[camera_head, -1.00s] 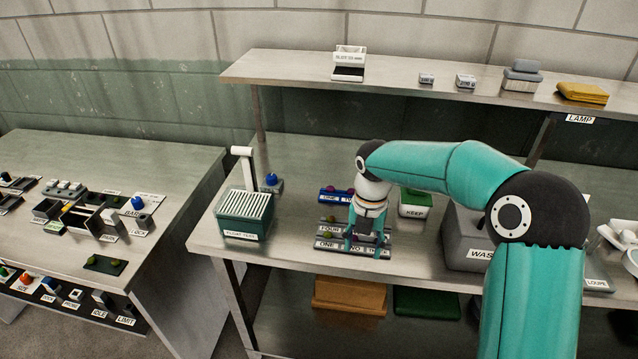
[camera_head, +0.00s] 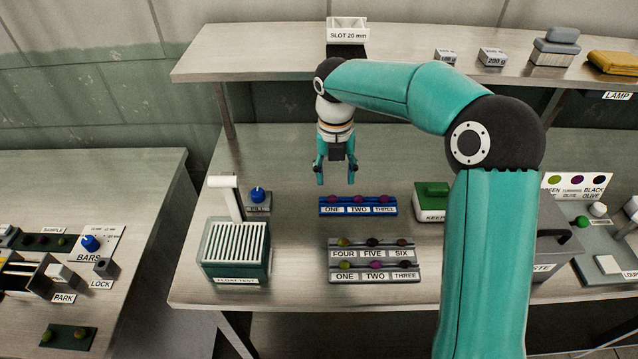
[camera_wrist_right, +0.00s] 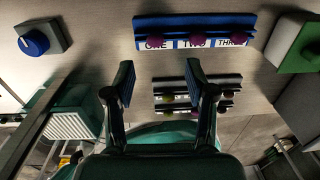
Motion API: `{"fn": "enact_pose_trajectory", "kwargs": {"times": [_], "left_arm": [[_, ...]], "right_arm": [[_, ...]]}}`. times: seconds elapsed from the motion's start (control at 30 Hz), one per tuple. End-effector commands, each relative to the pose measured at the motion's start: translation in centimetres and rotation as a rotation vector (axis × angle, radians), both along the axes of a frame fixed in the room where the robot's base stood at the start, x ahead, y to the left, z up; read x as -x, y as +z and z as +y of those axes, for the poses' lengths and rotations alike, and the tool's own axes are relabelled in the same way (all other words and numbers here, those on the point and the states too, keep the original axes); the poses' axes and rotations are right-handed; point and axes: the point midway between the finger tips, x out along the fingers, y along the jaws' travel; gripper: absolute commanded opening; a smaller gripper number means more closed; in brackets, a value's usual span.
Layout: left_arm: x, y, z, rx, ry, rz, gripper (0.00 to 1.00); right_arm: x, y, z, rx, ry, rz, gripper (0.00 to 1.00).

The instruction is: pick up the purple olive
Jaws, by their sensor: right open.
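Purple olives sit on the blue rack labelled ONE, TWO, THREE (camera_head: 323,210), one of them the middle olive (camera_head: 358,199). The rack also shows in the right wrist view (camera_wrist_right: 175,22) with its purple olives. The grey two-row rack (camera_head: 333,278) in front holds several olives, green, dark and reddish, with a purple olive (camera_head: 376,265) above its label TWO. My right gripper (camera_head: 335,178) is open and empty, pointing down above the table near the back of the blue rack's left end. Its spread fingers (camera_wrist_right: 158,75) show in the wrist view. My left gripper is out of view.
A green float-test box (camera_head: 236,272) and a blue knob (camera_head: 257,194) stand left of the racks. A green-topped KEEP box (camera_head: 433,198) stands on the right. A shelf (camera_head: 270,62) runs behind, above the table. Bare table lies around the racks.

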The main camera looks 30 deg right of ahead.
Motion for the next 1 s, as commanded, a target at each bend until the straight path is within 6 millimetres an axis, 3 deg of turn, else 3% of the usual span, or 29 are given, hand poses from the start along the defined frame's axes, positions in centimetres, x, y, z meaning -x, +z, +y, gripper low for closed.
{"fn": "enact_pose_trajectory", "kwargs": {"times": [0.37, 0.63, 0.93, 1.0], "left_arm": [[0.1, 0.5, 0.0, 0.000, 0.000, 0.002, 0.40], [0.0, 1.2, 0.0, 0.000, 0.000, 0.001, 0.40], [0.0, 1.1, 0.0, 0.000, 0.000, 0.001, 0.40], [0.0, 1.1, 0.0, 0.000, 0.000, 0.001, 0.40]], "right_arm": [[-0.3, -3.3, 0.2, 0.000, 0.012, 0.006, 0.56], [-0.2, -6.9, 0.1, -0.001, 0.010, 0.005, 0.56], [-0.2, -7.4, 0.0, 0.000, 0.008, 0.002, 0.56], [-0.2, -7.4, 0.0, 0.000, 0.008, 0.002, 0.44]]}}
